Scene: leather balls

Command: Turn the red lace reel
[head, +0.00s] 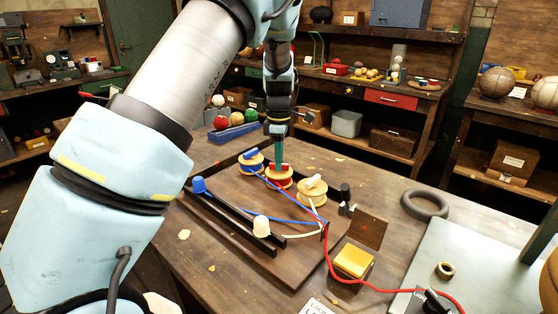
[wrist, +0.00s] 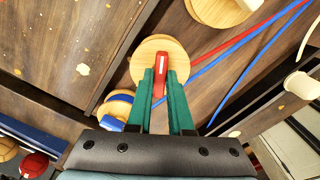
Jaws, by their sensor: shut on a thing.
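The red lace reel (head: 279,182) is the middle of three wooden reels in a row on a wooden board (head: 230,222). It has a red handle and stands upright. In the wrist view, the reel (wrist: 160,46) lies straight ahead, and its red handle (wrist: 164,62) sits between the green fingers of my gripper (wrist: 164,78). The gripper is shut on that handle. In the head view, my gripper (head: 279,152) comes down from above onto the reel. The blue lace reel (head: 250,160) is to its left and the cream lace reel (head: 313,192) to its right.
Red, blue and cream laces run from the reels across the board. A blue peg (head: 199,185) and a cream peg (head: 261,225) stand along a black rail. A yellow block (head: 353,261), a grey ring (head: 425,205) and a blue tray of balls (head: 232,132) are nearby.

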